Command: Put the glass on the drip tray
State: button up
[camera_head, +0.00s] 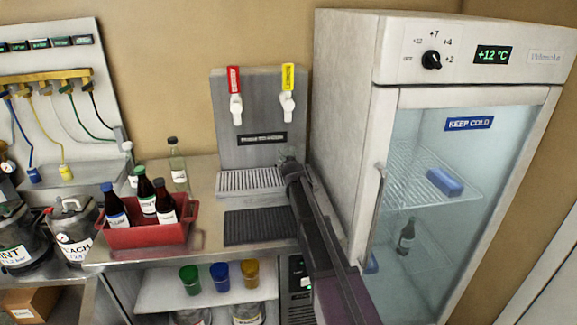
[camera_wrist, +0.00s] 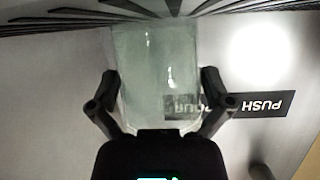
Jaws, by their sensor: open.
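The clear, greenish glass (camera_wrist: 155,60) fills the middle of the wrist view, between the two fingers of my gripper (camera_wrist: 160,82). The fingers are open, one on each side of it; I cannot tell whether they touch it. Its end at the top of that view meets the dark slats of the drip tray (camera_wrist: 60,18). In the head view the drip tray (camera_head: 240,183) is a slatted metal tray below the taps. My gripper (camera_head: 290,164) is over its right end, with the glass (camera_head: 286,153) small and mostly hidden there.
The tap panel (camera_head: 225,140) with red and yellow tap handles stands behind the tray. A dark mat (camera_head: 258,226) lies in front. The fridge (camera_head: 345,130) stands close on the right. A red crate of bottles (camera_head: 140,237) and a clear bottle (camera_head: 177,165) stand left.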

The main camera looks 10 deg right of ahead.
jog(key=shift+r, duration=0.2)
jog(key=p+v, duration=0.4)
jog(key=v, duration=0.8)
jog(key=shift+p, duration=0.4)
jog(key=s+f+g, duration=0.2)
jog(key=s, duration=0.3)
jog(key=s+d+f+g+p, duration=0.1)
jog(key=s+f+g, duration=0.1)
jog(key=s, duration=0.3)
jog(key=s+f+g, duration=0.2)
jog(key=s, duration=0.2)
jog(key=shift+s+d+f+p, duration=0.1)
jog(key=shift+s+d+p, duration=0.2)
jog(key=shift+s+d, duration=0.1)
jog(key=s+f+n+g+y+p, duration=0.1)
jog(key=s+g, duration=0.6)
jog(key=s, duration=1.2)
jog(key=shift+s+a+f+g, duration=0.3)
jog(key=shift+s+a+f, duration=0.05)
jog(key=shift+f, duration=0.25)
jog(key=c, duration=0.6)
jog(key=shift+d, duration=0.1)
